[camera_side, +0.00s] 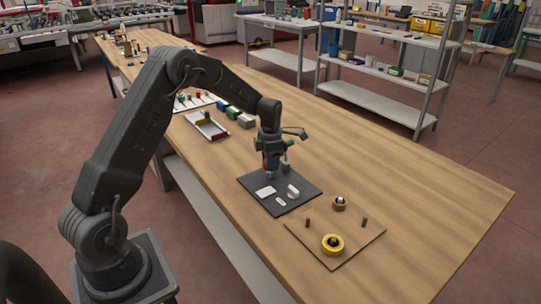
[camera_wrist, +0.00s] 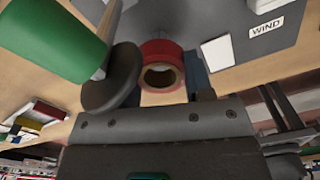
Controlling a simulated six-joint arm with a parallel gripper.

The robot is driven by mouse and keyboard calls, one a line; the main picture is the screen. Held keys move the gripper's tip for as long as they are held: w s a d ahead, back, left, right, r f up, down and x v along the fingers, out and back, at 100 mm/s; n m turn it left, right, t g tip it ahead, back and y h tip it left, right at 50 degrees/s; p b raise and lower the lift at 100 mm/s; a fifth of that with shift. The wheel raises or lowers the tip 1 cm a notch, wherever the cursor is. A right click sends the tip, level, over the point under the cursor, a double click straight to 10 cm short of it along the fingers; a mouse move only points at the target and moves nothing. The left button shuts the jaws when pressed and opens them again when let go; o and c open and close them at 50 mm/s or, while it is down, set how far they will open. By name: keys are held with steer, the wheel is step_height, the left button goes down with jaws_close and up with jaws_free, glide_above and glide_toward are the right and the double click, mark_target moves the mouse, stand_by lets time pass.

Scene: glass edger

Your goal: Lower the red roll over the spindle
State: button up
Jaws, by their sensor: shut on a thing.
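My gripper (camera_side: 272,173) points down over the dark mat (camera_side: 252,188), shut on the red roll (camera_wrist: 163,52). In the wrist view the roll sits between the dark fingers, its open bore facing the camera. In the side view the roll is a small red patch (camera_side: 265,163), mostly hidden by the fingers. Two short brown upright pegs (camera_side: 307,223) and (camera_side: 364,222) stand on the wooden board (camera_side: 330,262) to the right; I cannot tell which upright is the spindle. The roll is apart from both pegs.
A yellow roll (camera_side: 332,251) and a brown roll (camera_side: 339,206) rest on the board. White pieces (camera_side: 266,191) lie on the mat. A tray (camera_side: 207,128) and small boxes (camera_side: 234,113) stand behind. The tabletop to the right is clear.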

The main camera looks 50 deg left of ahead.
steer(key=shift+f, duration=1.6)
steer(key=o, duration=1)
